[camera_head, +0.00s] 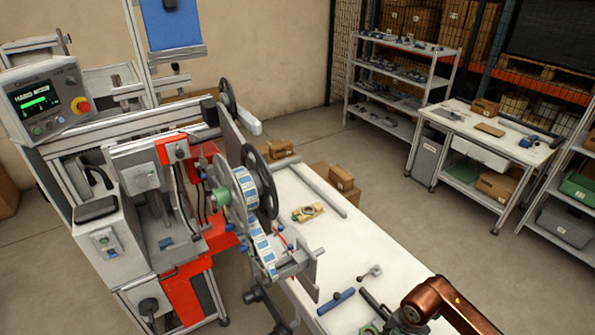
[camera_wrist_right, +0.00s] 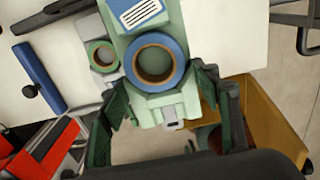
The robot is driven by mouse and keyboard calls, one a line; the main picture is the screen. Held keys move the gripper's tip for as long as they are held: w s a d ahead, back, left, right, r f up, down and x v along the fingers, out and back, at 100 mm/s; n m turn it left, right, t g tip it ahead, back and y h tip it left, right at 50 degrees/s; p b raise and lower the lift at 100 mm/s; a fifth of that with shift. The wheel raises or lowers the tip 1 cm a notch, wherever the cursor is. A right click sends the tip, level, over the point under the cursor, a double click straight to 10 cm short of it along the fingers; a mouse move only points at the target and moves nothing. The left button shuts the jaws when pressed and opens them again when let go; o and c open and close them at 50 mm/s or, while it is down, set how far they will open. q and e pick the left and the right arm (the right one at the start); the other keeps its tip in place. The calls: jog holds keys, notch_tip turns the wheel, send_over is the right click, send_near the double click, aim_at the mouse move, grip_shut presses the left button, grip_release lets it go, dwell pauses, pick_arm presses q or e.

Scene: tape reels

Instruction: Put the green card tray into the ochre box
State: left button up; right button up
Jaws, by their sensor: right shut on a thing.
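The pale green card tray (camera_wrist_right: 177,107) fills the upper middle of the right wrist view. My right gripper (camera_wrist_right: 160,88) is shut on the near end of the tray, with dark green fingers on either side. The ochre box (camera_wrist_right: 270,125) is at the lower right of this view, open and partly hidden by my gripper. I do not make out the box in the head view. My left gripper is not in view.
A white table (camera_head: 345,240) runs beside a reel machine (camera_head: 150,200). On it lie a blue-handled tool (camera_head: 336,301) and a small yellowish part (camera_head: 308,212). Red-and-grey items (camera_wrist_right: 45,145) show at lower left in the wrist view. Shelves (camera_head: 400,75) stand at the back.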

pick_arm(q)
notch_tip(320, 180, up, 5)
jog(key=p, duration=0.4)
pick_arm(e)
notch_tip(320, 180, up, 11)
pick_arm(q)
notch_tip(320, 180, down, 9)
jog(key=b, duration=0.9)
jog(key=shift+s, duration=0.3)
pick_arm(e)
jog(key=w+a+r+m, duration=0.2)
jog(key=w+a+m, duration=0.2)
jog(key=m, duration=0.7)
jog(key=w+a+r+m, duration=0.2)
jog(key=w+a+m, duration=0.2)
jog(key=a+m, duration=0.4)
jog(key=m, duration=0.4)
jog(key=shift+w+a, duration=0.15)
jog(key=shift+a, duration=0.15)
jog(key=shift+f, duration=0.1)
